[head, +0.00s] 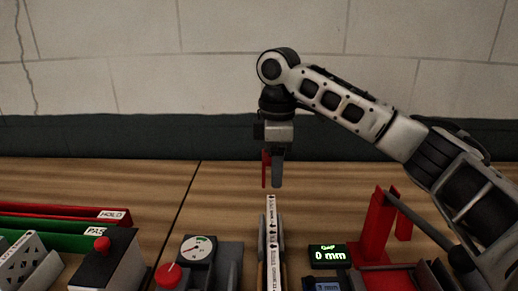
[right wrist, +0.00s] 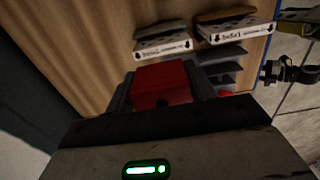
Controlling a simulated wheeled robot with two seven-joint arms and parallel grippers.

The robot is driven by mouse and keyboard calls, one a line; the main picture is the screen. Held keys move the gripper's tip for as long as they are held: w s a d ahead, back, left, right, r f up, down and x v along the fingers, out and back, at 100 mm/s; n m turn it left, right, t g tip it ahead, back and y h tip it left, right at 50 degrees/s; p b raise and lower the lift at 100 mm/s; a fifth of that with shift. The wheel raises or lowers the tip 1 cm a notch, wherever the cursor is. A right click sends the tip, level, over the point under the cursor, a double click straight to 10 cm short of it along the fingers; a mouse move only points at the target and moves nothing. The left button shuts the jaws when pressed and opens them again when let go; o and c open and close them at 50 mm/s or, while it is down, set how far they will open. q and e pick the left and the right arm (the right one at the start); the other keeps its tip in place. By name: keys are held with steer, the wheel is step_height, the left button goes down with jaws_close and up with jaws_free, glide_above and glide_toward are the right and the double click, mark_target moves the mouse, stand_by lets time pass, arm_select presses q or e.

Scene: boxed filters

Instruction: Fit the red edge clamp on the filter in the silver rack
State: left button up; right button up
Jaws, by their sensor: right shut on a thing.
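My right gripper (head: 272,182) hangs in the middle of the head view, pointing down, above the far end of the silver rack. It is shut on the red edge clamp (head: 265,166), which also shows as a red block between the fingers in the right wrist view (right wrist: 162,82). The filter (head: 271,240) stands on edge in the silver rack (head: 262,238), its white printed edge up. The clamp looks apart from the filter, though the depth is hard to judge. Two white-edged filters show in the right wrist view. My left gripper is not recognisable in either view.
A gauge (head: 198,248) and a black box with a red button (head: 102,243) stand left of the rack. Farther left are a red HOLD tray (head: 75,210) and a green PASS tray (head: 80,228). Right are a "0 mm" display (head: 328,255) and a red stand (head: 375,232).

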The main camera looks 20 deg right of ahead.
arm_select(q)
steer(key=shift+s+f, duration=0.4)
steer(key=shift+s, duration=0.4)
arm_select(e)
steer(key=shift+s, duration=0.25)
steer(key=shift+d, duration=0.15)
steer(key=shift+f, duration=2.2)
arm_select(q)
steer(key=shift+w+r, duration=0.15)
steer(key=shift+w, duration=0.1)
arm_select(e)
steer(key=shift+f, duration=1.3)
steer(key=shift+f, duration=0.85)
arm_select(q)
steer(key=shift+s, duration=0.1)
arm_select(e)
steer(key=o, duration=1.1)
steer(key=shift+f, duration=0.15)
